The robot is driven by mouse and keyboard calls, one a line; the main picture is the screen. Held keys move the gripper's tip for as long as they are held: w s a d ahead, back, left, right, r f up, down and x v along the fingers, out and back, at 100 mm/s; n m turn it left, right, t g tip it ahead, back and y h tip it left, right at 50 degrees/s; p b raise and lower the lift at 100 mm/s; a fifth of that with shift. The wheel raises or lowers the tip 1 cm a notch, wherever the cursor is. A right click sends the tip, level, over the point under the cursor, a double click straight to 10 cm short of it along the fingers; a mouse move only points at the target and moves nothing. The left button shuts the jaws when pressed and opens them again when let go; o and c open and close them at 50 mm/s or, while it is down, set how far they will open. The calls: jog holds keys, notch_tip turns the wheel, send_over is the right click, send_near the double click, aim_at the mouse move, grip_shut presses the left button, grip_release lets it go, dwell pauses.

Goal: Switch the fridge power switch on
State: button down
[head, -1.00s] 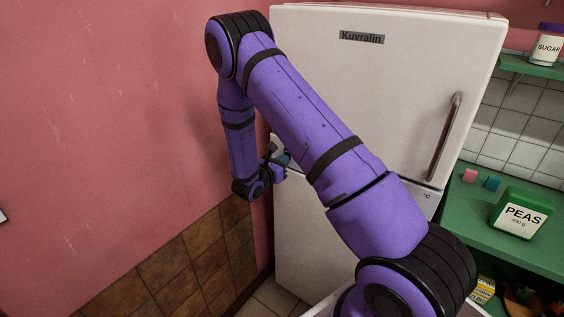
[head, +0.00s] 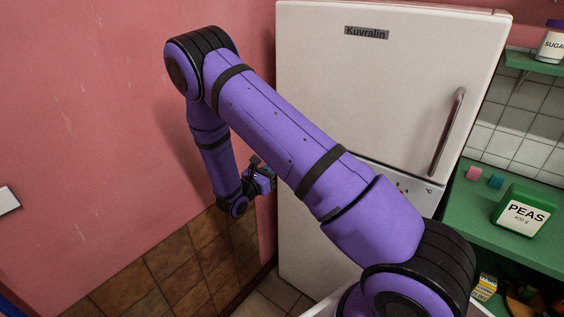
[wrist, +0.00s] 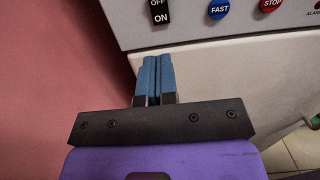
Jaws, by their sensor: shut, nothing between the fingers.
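The fridge power switch (wrist: 160,12) is a black rocker marked OFF above and ON below, cut by the top edge of the wrist view. I cannot tell which side is pressed in. It sits on the grey control strip of the white fridge (head: 390,80). My gripper (wrist: 158,57) has its blue fingers shut together and empty, just below the switch in the wrist view and apart from it. In the head view my gripper (head: 268,178) is at the fridge's left edge, near the pink wall; the switch is hidden there behind my arm.
A blue FAST button (wrist: 219,9) and a red STOP button (wrist: 270,4) sit right of the switch. The pink wall (head: 90,110) is close on the left. A green counter (head: 520,245) with a PEAS tin (head: 522,212) stands to the right.

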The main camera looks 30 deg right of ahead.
jog(key=shift+v, duration=2.65)
jog(key=s+d+r+m+g+y, duration=0.2)
jog(key=s+r+m+g+y, duration=0.15)
jog(key=s+r+m, duration=0.55)
jog(key=s+d+r+m+g+y, duration=0.25)
jog(key=s+r+m+g, duration=0.2)
jog(key=r, duration=0.75)
jog(key=s+a+r+m+t+y, duration=0.3)
jog(key=s+a+r+m+y, duration=0.1)
jog(key=s+r, duration=0.3)
jog(key=s+a+r+m+t+y, duration=0.4)
jog(key=s+r+y, duration=0.3)
jog(key=s, duration=0.4)
jog(key=shift+r+y, duration=0.15)
jog(key=shift+y, duration=0.15)
jog(key=shift+m, duration=0.25)
